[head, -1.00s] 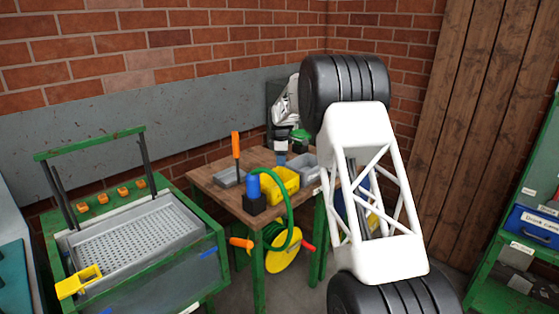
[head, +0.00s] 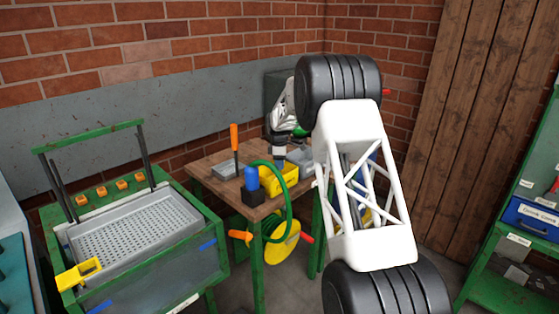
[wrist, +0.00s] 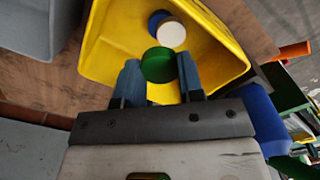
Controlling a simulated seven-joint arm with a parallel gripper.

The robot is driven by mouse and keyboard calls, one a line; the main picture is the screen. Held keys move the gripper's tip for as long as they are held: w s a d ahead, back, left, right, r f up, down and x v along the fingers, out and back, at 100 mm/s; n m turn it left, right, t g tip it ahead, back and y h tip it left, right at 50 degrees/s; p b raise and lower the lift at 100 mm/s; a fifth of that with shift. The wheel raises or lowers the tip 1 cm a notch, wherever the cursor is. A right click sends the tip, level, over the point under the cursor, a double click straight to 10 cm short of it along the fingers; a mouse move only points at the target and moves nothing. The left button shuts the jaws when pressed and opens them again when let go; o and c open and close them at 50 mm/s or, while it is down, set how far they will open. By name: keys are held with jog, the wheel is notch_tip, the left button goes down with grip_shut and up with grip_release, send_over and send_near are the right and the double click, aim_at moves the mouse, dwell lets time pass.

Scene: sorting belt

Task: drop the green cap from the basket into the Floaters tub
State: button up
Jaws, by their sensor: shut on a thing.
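The green cap (wrist: 158,66) is between the two blue-grey fingers of my gripper (wrist: 159,62) in the wrist view. My gripper is shut on it, over the open yellow tub (wrist: 228,62). A white cap and a blue cap show inside the tub just beyond it. In the head view my gripper (head: 279,163) points down at the back of the yellow tub (head: 282,187) on the wooden table. The cap cannot be made out there. I see no readable Floaters label on the tub, and cannot tell the cap's height above its floor.
A blue cylinder on a black block (head: 254,195) and a green hose (head: 287,213) are at the table's front. A green-framed perforated tray stands left.

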jog(key=shift+f, duration=0.15)
jog(key=o, duration=1)
jog(key=shift+c, duration=0.2)
jog(key=shift+r, duration=3.9)
jog(key=shift+r, duration=0.1)
